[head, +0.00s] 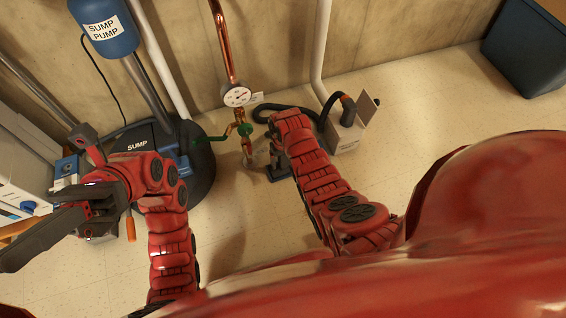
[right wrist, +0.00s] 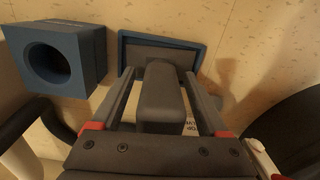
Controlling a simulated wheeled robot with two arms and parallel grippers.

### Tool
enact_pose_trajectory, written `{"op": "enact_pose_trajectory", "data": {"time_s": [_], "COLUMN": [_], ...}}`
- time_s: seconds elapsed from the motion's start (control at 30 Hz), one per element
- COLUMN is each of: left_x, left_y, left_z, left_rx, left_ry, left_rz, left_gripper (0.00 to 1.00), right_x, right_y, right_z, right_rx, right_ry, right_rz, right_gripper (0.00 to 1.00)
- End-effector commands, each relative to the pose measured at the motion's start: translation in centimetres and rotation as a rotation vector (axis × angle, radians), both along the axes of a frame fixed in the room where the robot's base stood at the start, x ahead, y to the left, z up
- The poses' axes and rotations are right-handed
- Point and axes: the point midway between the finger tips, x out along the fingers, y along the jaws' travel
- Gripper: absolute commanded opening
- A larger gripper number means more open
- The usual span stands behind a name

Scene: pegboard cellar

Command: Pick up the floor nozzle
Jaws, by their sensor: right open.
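The floor nozzle shows in the right wrist view as a dark grey upright neck (right wrist: 163,95) with a wide blue-edged base behind it. My right gripper (right wrist: 158,78) is open, with one finger on each side of the neck. I cannot tell whether the fingers touch it. In the head view my right gripper (head: 279,165) is low near the floor, and the nozzle is mostly hidden there by my arm. My left gripper (head: 38,238) is at the far left, away from the nozzle, and its jaw opening cannot be made out.
A blue block with a round hole (right wrist: 66,60) stands left of the nozzle. A grey box with a black hose (head: 345,130) stands at the wall. Pipes with a gauge (head: 237,96) and the sump pump (head: 105,28) are left of it.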

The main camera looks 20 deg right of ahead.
Motion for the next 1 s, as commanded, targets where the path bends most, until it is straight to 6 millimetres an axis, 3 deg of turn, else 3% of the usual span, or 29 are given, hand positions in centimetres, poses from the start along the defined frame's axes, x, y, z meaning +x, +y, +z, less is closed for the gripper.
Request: {"op": "enact_pose_trajectory", "data": {"time_s": [0.2,0.23,0.63,1.0], "left_x": [-0.05,-0.05,-0.03,-0.02], "left_y": [0.05,0.05,0.03,0.02], "left_z": [0.03,0.02,0.03,0.03], "left_rx": [-0.001,-0.001,-0.001,-0.001], "left_ry": [-0.003,-0.003,-0.002,-0.002], "left_rz": [-0.002,-0.002,-0.001,-0.001], "left_gripper": [0.00,0.00,0.00,0.00], "right_x": [0.03,0.02,0.04,0.04], "right_y": [-0.01,-0.01,-0.01,-0.01], "right_z": [0.02,0.01,0.02,0.02], "right_rx": [0.000,0.000,0.000,0.000], "right_ry": [-0.001,-0.001,-0.001,-0.002], "right_rz": [0.000,0.000,0.000,0.000], "right_gripper": [0.78,0.74,0.02,0.00]}}
